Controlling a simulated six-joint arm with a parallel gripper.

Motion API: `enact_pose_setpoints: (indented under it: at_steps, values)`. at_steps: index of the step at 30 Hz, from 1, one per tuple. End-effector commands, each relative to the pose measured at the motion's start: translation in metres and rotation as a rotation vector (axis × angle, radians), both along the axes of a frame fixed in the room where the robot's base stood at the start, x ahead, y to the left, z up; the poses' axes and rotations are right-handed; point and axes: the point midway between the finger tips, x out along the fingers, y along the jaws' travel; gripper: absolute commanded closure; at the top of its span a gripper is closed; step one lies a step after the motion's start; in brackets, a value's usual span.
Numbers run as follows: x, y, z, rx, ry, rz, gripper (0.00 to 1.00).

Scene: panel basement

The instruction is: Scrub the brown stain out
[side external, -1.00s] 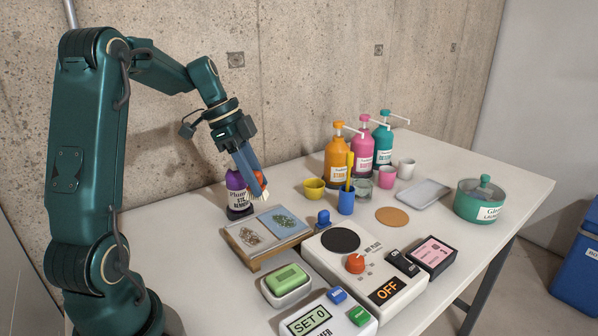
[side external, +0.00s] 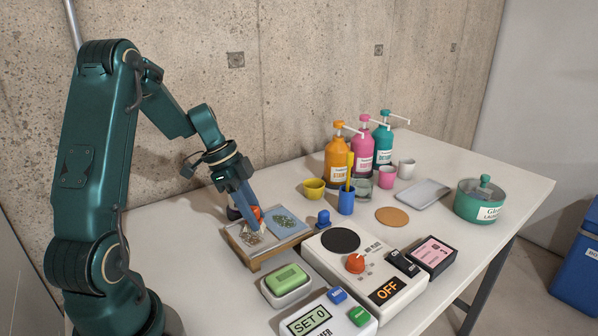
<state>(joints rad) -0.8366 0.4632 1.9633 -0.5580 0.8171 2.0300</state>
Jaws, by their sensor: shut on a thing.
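My gripper (side external: 250,213) is shut on a small brush with an orange-red body (side external: 254,211) and pale bristles (side external: 260,228). The bristles point down at the right part of the pale cloth, at or just above it; I cannot tell if they touch. The pale cloth (side external: 238,233) lies on the left of a wooden board (side external: 262,259) and bears a brown stain (side external: 250,239), partly covered by the brush. A blue cloth (side external: 296,228) with a dark greenish stain (side external: 284,221) lies on the board's right.
A purple bottle is mostly hidden behind my gripper. Right of the board are a hot plate (side external: 340,262) reading OFF and a blue stamp-like knob (side external: 323,218). A green soap bar (side external: 287,278) in a dish stands in front. Pump bottles (side external: 338,162) and cups stand behind.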

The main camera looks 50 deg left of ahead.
Motion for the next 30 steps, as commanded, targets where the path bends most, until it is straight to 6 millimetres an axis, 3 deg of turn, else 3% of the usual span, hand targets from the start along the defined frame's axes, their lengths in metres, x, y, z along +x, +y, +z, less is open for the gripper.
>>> enact_pose_setpoints:
  at_steps: [16,21,30]
  values:
    - [-0.051,0.0,0.0,-0.001,0.001,0.002,1.0]
    - [-0.049,-0.016,0.0,-0.001,-0.001,-0.005,1.0]
    - [-0.02,-0.014,0.0,0.0,0.0,-0.005,1.0]
